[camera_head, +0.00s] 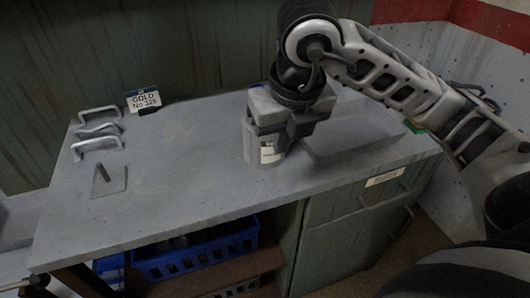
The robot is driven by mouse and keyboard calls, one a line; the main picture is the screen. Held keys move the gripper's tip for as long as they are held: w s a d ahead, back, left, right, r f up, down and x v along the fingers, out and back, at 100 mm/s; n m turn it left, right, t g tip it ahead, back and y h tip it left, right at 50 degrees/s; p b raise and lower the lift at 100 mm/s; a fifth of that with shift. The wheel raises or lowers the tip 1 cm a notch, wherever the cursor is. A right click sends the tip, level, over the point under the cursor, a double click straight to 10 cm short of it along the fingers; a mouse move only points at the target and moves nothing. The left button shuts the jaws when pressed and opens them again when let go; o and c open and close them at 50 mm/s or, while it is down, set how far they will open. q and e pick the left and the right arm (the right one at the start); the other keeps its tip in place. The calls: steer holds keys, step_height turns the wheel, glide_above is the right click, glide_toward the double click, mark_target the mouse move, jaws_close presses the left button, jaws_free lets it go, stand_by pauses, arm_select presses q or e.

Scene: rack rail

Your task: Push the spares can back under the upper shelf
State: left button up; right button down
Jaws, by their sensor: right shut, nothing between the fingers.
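A grey can (252,150) with a small white label stands upright on the grey bench top (190,170), near the middle. I take it to be the spares can. My right gripper (288,124) is shut and empty, pointing down at the can's upper right side. It covers part of the can. I cannot tell whether the fingers touch it. I cannot make out an upper shelf for certain. My left gripper is not in view.
A low grey block or tray (350,148) lies right of the can. Metal handles (95,143), an upright peg on a plate (108,182) and a "GOLD No 328" sign (144,100) are at the left. Blue crates (195,256) sit below. The bench's front left is clear.

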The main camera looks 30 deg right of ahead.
mark_target(259, 153)
steer(key=x, duration=0.9)
steer(key=shift+s+f, duration=0.1)
steer(key=shift+f, duration=0.35)
steer(key=w, duration=0.3)
steer(key=shift+w+d+r+p, duration=0.2)
steer(key=shift+d+p, duration=0.1)
steer(key=shift+p, duration=0.05)
steer(key=shift+w, duration=0.35)
steer(key=shift+d+f, duration=0.1)
steer(key=shift+d, duration=0.05)
